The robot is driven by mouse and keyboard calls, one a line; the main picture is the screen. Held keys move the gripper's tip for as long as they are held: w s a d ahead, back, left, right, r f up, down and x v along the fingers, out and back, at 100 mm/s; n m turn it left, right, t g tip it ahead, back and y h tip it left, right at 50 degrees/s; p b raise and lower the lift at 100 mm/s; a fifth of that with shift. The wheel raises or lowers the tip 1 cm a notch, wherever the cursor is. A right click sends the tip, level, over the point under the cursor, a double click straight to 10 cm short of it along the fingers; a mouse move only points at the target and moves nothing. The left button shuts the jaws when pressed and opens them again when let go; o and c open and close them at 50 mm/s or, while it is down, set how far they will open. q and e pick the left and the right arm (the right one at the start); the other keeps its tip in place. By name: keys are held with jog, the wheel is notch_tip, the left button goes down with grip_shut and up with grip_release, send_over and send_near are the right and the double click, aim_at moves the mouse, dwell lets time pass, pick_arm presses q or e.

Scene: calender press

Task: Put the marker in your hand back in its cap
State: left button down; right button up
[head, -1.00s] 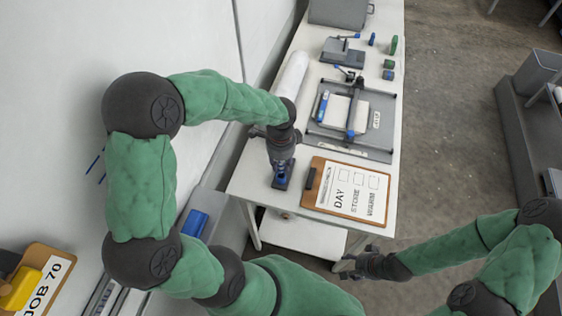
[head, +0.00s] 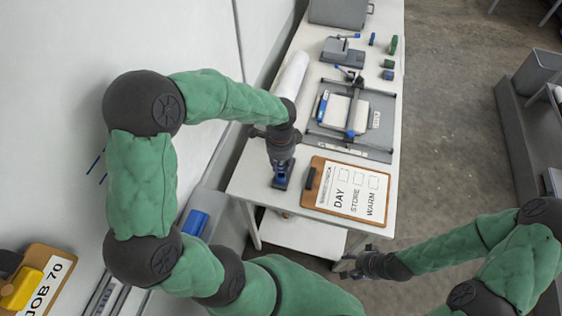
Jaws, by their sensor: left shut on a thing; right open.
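My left gripper (head: 281,182) points down over the near left corner of the white table, left of the clipboard. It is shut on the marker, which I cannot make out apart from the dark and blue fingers. I cannot pick out the cap either; the gripper may hide it. My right gripper (head: 345,266) is open and empty, low in front of the table and clear of it.
A brown clipboard (head: 320,205) with a DAY, STORE, WARM sheet lies right of my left gripper. Behind it stand a grey press frame (head: 372,143) and a white roll (head: 291,82). A wall bounds the left. The white table (head: 241,187) has a bare near-left corner.

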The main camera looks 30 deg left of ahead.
aim_at(281, 170)
pick_arm(q)
jog(key=shift+f+b, duration=1.65)
jog(key=shift+f, duration=0.55)
dwell(0.5)
jog(key=c, duration=0.9)
grip_release()
notch_tip(281, 170, up, 12)
